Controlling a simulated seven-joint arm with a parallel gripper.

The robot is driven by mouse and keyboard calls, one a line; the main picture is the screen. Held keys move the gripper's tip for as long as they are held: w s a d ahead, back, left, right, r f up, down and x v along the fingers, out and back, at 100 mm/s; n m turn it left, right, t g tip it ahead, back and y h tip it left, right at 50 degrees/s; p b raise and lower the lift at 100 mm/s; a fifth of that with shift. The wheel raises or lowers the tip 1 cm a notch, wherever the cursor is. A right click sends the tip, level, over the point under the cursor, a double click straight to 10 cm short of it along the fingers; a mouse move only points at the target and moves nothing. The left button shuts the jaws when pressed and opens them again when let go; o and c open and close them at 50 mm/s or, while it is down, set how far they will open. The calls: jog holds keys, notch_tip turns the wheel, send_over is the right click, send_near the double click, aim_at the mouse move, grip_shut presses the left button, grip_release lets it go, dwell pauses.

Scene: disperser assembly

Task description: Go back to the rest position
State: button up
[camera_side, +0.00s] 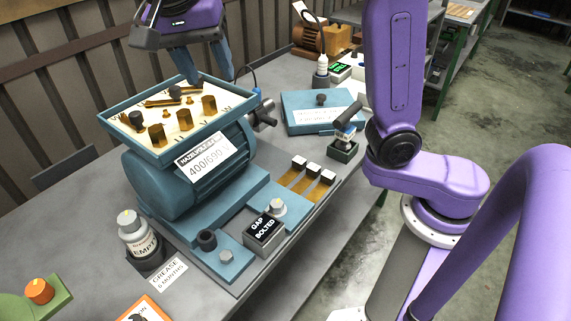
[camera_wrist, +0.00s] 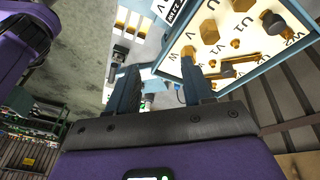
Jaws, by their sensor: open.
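My gripper (camera_side: 205,66) is open and empty above the far right part of the open terminal box (camera_side: 107,118) in the side view. In the wrist view my gripper (camera_wrist: 160,80) shows its two blue-grey fingers spread apart, with nothing between them. The terminal box rim (camera_wrist: 166,62) is beside the right finger there. The box sits on a blue motor (camera_side: 160,180) and holds several brass hexagonal posts, brass bars and dark caps. In the side view I cannot tell how far the fingertips are above the box.
The blue lid (camera_side: 290,122) lies on the bench behind the motor. A tool in a green holder (camera_side: 344,150), brass strips with white blocks (camera_side: 313,169), a "GAP BOLTED" block (camera_side: 264,236) and a bottle marked "EMPTY" (camera_side: 137,238) surround the motor.

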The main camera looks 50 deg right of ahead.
jog(key=s+d+f+n+y, duration=0.2)
jog(key=s+d+f+n, duration=0.5)
jog(key=s+n, duration=0.4)
jog(key=s+d+f+n+y, duration=0.2)
jog(key=s+d+f+n, duration=0.6)
jog(key=s+f+n, duration=0.2)
jog(key=shift+s+n, duration=0.45)
jog(key=shift+n, duration=0.75)
